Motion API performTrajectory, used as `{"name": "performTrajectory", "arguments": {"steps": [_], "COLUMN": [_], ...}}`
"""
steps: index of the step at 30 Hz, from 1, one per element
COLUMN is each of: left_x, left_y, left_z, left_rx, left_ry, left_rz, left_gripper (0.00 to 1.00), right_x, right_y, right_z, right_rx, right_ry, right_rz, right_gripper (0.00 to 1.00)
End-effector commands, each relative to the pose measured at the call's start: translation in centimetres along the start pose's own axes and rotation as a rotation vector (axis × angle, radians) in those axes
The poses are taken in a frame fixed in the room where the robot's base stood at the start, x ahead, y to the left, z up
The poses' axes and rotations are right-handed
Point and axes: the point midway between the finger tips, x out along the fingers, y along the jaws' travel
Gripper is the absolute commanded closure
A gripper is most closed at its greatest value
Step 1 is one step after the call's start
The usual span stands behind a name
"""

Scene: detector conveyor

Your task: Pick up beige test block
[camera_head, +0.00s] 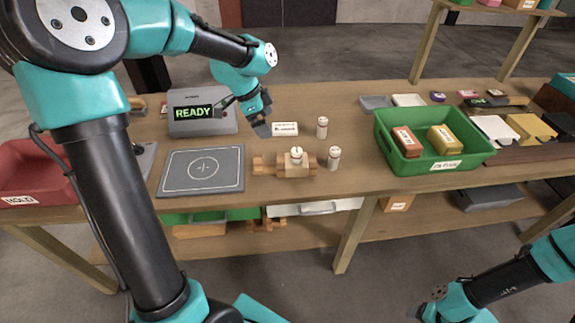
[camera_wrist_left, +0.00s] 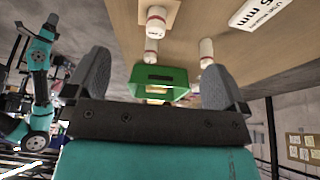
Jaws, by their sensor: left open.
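A beige block (camera_head: 297,170) sits in a wooden cradle (camera_head: 264,166) at the front middle of the table. A white capped cylinder (camera_head: 296,155) stands at it. In the left wrist view, a white cylinder (camera_wrist_left: 157,18) appears against a beige square (camera_wrist_left: 172,28). My left gripper (camera_head: 255,118) is above the table, behind and left of the block, apart from it. In the left wrist view its fingers (camera_wrist_left: 155,85) are spread with nothing held between them.
Two more white cylinders (camera_head: 322,127) (camera_head: 334,159) stand right of the cradle. A green bin (camera_head: 402,160) holds a red and a yellow block. A grey pad (camera_head: 203,171) lies left, before a READY display (camera_head: 193,113). A red HOLD bin (camera_head: 36,172) is far left.

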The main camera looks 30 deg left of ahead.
Motion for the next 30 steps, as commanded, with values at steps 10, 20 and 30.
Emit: {"name": "performTrajectory", "arguments": {"steps": [10,20,30], "left_x": [1.8,7.3,12.0], "left_y": [0.1,0.1,0.1], "left_z": [0.0,0.0,0.0], "left_rx": [-0.001,-0.002,-0.002], "left_ry": [-0.001,-0.001,0.000], "left_rz": [0.003,0.003,0.001], "left_gripper": [0.00,0.00,0.00], "right_x": [0.0,0.0,0.0], "right_y": [0.0,0.0,0.0], "right_z": [0.0,0.0,0.0], "right_rx": [0.000,0.000,0.000], "right_ry": [0.000,0.000,0.000], "right_rz": [0.000,0.000,0.000], "right_gripper": [0.38,0.38,0.38]}}
